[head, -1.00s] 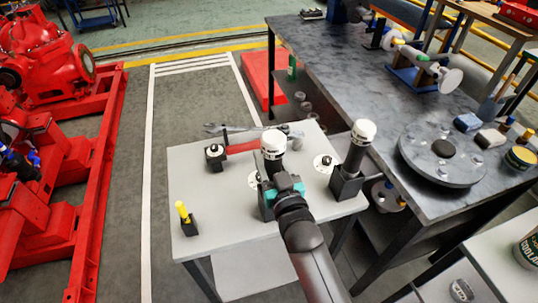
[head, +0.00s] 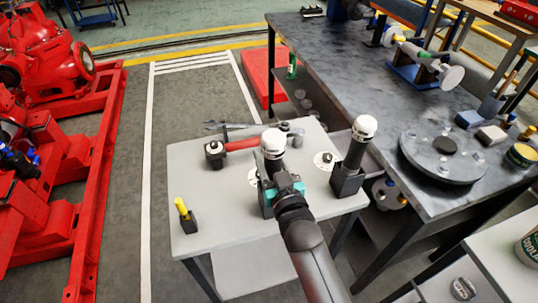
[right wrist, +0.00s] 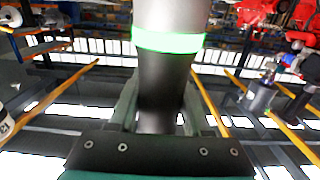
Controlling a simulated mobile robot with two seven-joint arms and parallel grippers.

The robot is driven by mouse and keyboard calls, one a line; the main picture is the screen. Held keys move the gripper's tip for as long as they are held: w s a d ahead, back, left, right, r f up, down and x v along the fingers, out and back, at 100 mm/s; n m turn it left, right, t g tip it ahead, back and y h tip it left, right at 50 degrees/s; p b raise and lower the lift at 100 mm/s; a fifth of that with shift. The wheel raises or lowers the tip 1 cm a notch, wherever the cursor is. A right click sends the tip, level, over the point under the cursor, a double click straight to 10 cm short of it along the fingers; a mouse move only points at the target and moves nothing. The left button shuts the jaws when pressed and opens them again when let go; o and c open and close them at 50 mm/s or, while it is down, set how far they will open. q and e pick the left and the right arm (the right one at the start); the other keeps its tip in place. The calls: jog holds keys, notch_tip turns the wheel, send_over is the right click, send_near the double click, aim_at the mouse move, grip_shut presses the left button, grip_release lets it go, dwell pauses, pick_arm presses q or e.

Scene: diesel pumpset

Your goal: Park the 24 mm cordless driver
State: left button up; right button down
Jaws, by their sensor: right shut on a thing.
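A cordless driver with a white cap (head: 273,142) and dark body stands upright at the middle of the small grey table (head: 215,238). My right gripper (head: 287,187) is shut on it; in the right wrist view the fingers close around its dark handle (right wrist: 160,95), below a glowing green ring (right wrist: 168,41). A black holder (head: 264,200) shows at the driver's lower end. The gripper partly hides that area, so I cannot tell how fully the driver sits in it. A similar white-capped driver (head: 363,128) stands in a black holder (head: 346,183) on the right. My left gripper is not in view.
A red-handled tool (head: 241,144), a wrench (head: 222,126) and a small black block with a yellow peg (head: 187,217) lie around the table. A dark workbench (head: 345,65) with a round plate (head: 443,155) stands close on the right.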

jog(key=shift+f+b, duration=0.35)
jog(key=c, duration=0.5)
grip_release()
jog(key=shift+c, duration=0.2)
jog(key=shift+o, duration=1.4)
jog(key=shift+s+f, duration=0.1)
jog(key=shift+f, duration=0.15)
jog(key=p+v, duration=0.2)
jog(key=v, duration=1.3)
jog(key=shift+r, duration=0.3)
jog(key=shift+f, duration=0.1)
